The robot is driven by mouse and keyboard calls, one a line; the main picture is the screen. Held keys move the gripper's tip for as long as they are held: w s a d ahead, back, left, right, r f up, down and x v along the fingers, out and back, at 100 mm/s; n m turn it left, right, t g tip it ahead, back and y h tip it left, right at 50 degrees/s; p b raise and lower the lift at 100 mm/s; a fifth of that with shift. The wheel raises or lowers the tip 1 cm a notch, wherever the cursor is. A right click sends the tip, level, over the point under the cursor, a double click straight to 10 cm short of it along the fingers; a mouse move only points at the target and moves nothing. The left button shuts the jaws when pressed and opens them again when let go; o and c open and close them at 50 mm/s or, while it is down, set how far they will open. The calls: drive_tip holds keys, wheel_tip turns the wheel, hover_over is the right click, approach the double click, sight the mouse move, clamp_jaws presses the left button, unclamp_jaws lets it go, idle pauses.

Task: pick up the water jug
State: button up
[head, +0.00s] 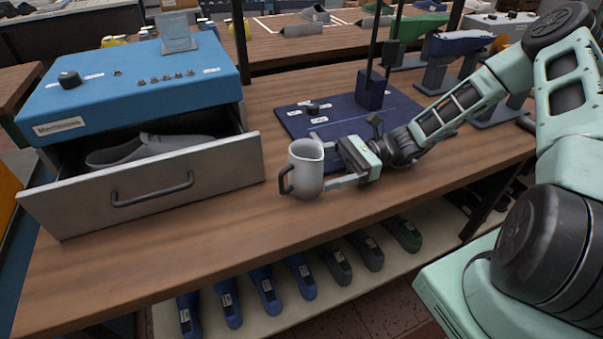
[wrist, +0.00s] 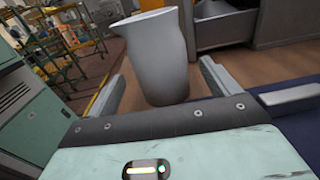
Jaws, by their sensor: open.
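The water jug (head: 306,170) is a light grey pitcher with a dark handle on its left side, standing upright near the front edge of the wooden workbench (head: 240,215). My gripper (head: 334,165) is open, just right of the jug, with its fingers pointing at it. In the wrist view the jug (wrist: 158,60) stands between the two fingers of my gripper (wrist: 160,88). The fingers look apart from its sides. The handle is hidden in the wrist view.
An open grey drawer (head: 150,190) holding a grey shoe last (head: 150,149) juts out left of the jug, under a blue box (head: 130,85). A dark blue board (head: 350,115) with a post lies behind my gripper. Several lasts lie on a shelf below.

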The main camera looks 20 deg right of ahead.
sight(291, 175)
drive_tip(key=shift+w+a+p, duration=0.15)
drive_tip(key=shift+a+p, duration=0.2)
drive_tip(key=shift+a, duration=2.45)
drive_tip(key=c, duration=1.2)
